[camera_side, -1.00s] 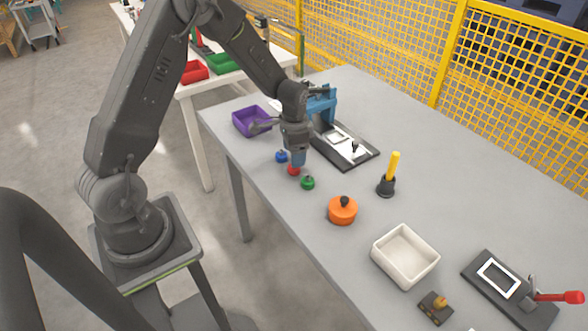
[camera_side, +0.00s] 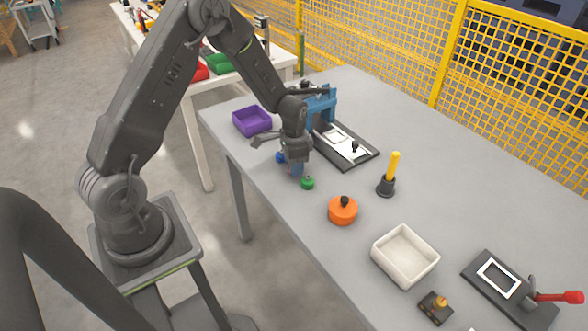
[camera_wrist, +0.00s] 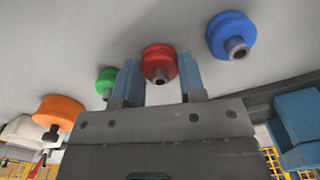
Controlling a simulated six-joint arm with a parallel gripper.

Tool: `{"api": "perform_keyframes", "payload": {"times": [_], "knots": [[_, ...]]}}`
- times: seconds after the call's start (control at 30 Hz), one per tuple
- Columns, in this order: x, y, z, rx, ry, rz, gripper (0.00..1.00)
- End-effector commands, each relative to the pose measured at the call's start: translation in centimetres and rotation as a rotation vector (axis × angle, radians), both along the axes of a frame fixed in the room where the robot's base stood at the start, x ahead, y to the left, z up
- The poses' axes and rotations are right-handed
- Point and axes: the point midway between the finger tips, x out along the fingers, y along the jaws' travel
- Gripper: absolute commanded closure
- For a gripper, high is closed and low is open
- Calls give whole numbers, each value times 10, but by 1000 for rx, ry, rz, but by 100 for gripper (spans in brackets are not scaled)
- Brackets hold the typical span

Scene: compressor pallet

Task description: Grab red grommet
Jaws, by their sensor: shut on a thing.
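The red grommet (camera_wrist: 160,62) is between the two blue fingertips of my gripper (camera_wrist: 159,78) in the wrist view. My gripper is shut on it, pointing down at the grey table (camera_side: 262,187). In the side view my gripper (camera_side: 296,169) is low over the near part of the table and hides almost all of the red grommet. I cannot tell whether the grommet still touches the table.
A blue grommet (camera_wrist: 231,35) and a green grommet (camera_side: 307,183) stand close on either side. A purple bin (camera_side: 252,121) and a blue-framed fixture (camera_side: 322,104) are behind.

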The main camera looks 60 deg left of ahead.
Motion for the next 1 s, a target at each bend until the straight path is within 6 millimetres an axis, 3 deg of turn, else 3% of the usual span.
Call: {"api": "perform_keyframes", "payload": {"times": [0.13, 0.47, 0.73, 1.0], "knots": [[0, 0, 0, 0, 0, 0, 86], [0, 0, 4, 1, -1, 0, 86], [1, 0, 42, 1, -6, 0, 86], [-40, 46, 77, 1, -3, 8, 86]]}}
